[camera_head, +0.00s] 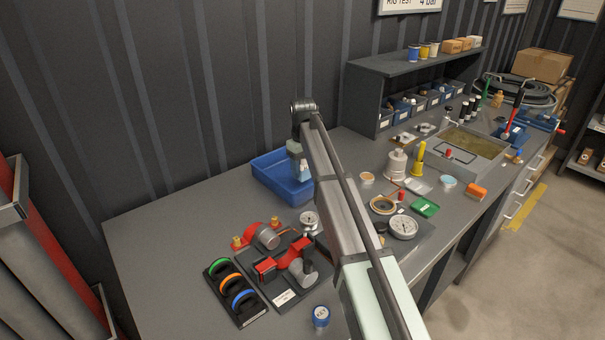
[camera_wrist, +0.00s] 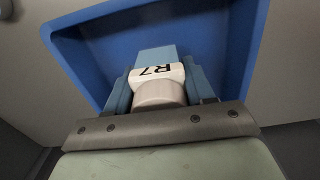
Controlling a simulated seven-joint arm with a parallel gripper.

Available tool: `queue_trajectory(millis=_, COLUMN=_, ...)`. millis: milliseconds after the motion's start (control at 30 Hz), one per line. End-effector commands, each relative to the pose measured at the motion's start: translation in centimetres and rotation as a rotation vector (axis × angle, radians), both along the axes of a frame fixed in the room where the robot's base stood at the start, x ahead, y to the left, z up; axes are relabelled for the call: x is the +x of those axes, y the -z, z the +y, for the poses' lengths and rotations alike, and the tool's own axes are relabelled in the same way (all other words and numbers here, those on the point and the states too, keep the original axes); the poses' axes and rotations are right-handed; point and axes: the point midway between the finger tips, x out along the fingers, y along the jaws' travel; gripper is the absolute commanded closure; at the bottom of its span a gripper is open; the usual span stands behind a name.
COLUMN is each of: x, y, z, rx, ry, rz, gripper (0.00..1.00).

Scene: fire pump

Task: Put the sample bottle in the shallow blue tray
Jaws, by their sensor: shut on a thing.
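My gripper (camera_wrist: 158,82) is shut on a white sample bottle (camera_wrist: 160,92) with a label reading R7. The bottle sits between the two blue-grey fingers, with a light blue part beyond the label. The shallow blue tray (camera_wrist: 225,22) lies behind the bottle in the wrist view. In the head view the blue tray (camera_head: 268,174) rests on the bench near the wall, and my gripper (camera_head: 303,170) is over its right part. The bottle is mostly hidden there by my arm. I cannot tell whether it touches the tray floor.
Red pump parts (camera_head: 285,262) and a rack of coloured rings (camera_head: 232,290) stand in front of the tray. The bench left of the tray is clear.

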Motion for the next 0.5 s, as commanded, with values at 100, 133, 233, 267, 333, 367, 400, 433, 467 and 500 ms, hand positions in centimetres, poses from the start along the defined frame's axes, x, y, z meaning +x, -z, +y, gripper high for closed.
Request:
queue_trajectory(millis=100, x=-0.1, y=1.7, z=0.0, rx=-0.001, ry=0.000, rz=0.002, gripper=0.82)
queue_trajectory(millis=133, x=-0.1, y=2.0, z=0.0, rx=-0.001, ry=0.000, rz=0.002, gripper=0.82)
queue_trajectory(millis=233, x=0.0, y=2.4, z=0.0, rx=0.000, ry=0.000, rz=0.000, gripper=0.82)
queue_trajectory(millis=267, x=0.0, y=2.4, z=0.0, rx=0.000, ry=0.000, rz=0.000, gripper=0.82)
queue_trajectory(millis=333, x=0.0, y=2.3, z=0.0, rx=0.000, ry=0.000, rz=0.000, gripper=0.82)
queue_trajectory(millis=367, x=0.0, y=2.3, z=0.0, rx=0.000, ry=0.000, rz=0.000, gripper=0.82)
queue_trajectory(millis=400, x=0.0, y=2.3, z=0.0, rx=0.000, ry=0.000, rz=0.000, gripper=0.82)
queue_trajectory(millis=433, x=0.0, y=2.3, z=0.0, rx=0.000, ry=0.000, rz=0.000, gripper=0.82)
queue_trajectory(millis=467, x=0.0, y=2.3, z=0.0, rx=0.000, ry=0.000, rz=0.000, gripper=0.82)
queue_trajectory(millis=500, x=0.0, y=2.4, z=0.0, rx=0.000, ry=0.000, rz=0.000, gripper=0.82)
